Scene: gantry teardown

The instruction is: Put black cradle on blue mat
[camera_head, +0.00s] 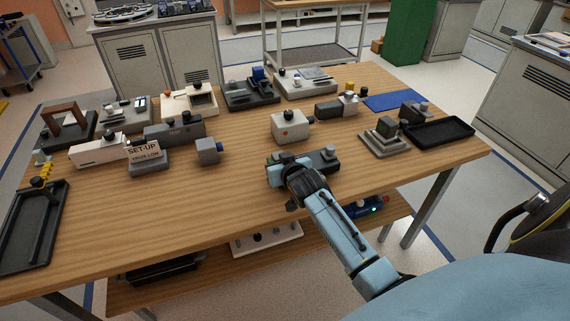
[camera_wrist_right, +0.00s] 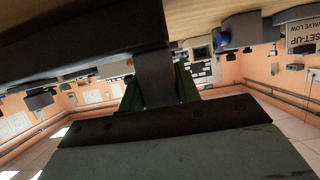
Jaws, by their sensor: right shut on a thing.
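The blue mat (camera_head: 395,101) lies flat at the back right of the table, with bare mat showing. My right gripper (camera_head: 298,172) is near the table's front middle. It is shut on a dark, blocky thing (camera_head: 318,160) that I take to be the black cradle, partly hidden behind the gripper. In the right wrist view, a dark upright part (camera_wrist_right: 155,78) sits between the green fingers of my right gripper (camera_wrist_right: 158,88), below a wide dark body. I cannot tell whether it touches the table. My left gripper is out of view.
A black tray (camera_head: 440,133) and a grey stepped fixture (camera_head: 384,142) stand in front of the mat. A white block (camera_head: 291,127) and a dark cylinder unit (camera_head: 336,108) lie between gripper and mat. The set-up sign (camera_head: 146,154) stands left.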

